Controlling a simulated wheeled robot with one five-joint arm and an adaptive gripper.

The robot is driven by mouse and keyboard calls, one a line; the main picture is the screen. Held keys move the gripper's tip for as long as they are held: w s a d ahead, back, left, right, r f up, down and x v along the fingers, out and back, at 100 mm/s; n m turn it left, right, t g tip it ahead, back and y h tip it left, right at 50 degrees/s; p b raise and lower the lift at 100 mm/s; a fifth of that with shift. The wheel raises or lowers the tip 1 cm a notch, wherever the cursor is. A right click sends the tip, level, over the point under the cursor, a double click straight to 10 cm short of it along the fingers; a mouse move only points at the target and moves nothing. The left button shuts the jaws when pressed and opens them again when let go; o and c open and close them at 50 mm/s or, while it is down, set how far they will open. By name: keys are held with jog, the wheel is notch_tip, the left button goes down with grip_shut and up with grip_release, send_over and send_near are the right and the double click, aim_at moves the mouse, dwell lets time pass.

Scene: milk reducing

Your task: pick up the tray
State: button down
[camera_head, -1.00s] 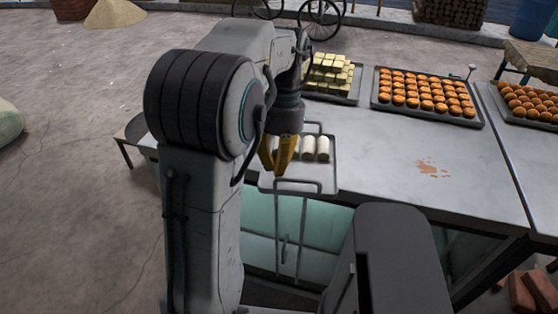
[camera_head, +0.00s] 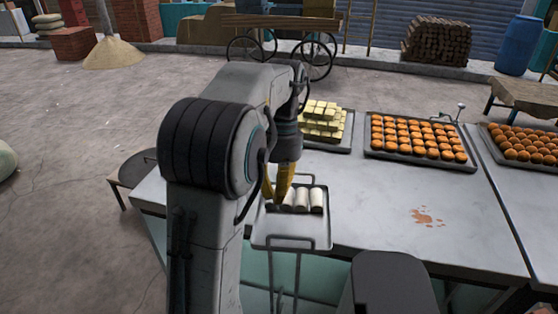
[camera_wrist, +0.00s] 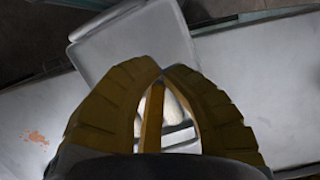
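The tray (camera_head: 290,238) is a small grey metal tray with a wire handle at its near end, on the left part of the metal table. White rolls (camera_head: 316,200) lie in its far half. My gripper (camera_head: 278,206) has yellow fingers that point down over the tray's left side, beside the rolls. In the wrist view the fingertips (camera_wrist: 161,69) meet with nothing held at them. The tray (camera_wrist: 140,45) shows beyond the tips there, and white rolls show between the fingers. Whether the fingers touch the tray cannot be told.
Another tray of brown balls (camera_head: 525,143) is at the right. The table's middle is clear except for a reddish stain (camera_head: 427,216).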

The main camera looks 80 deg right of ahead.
jog(key=p+v, duration=0.1)
jog(key=v, duration=0.5)
jog(key=shift+d+r, duration=0.2)
jog(key=shift+r, duration=0.1)
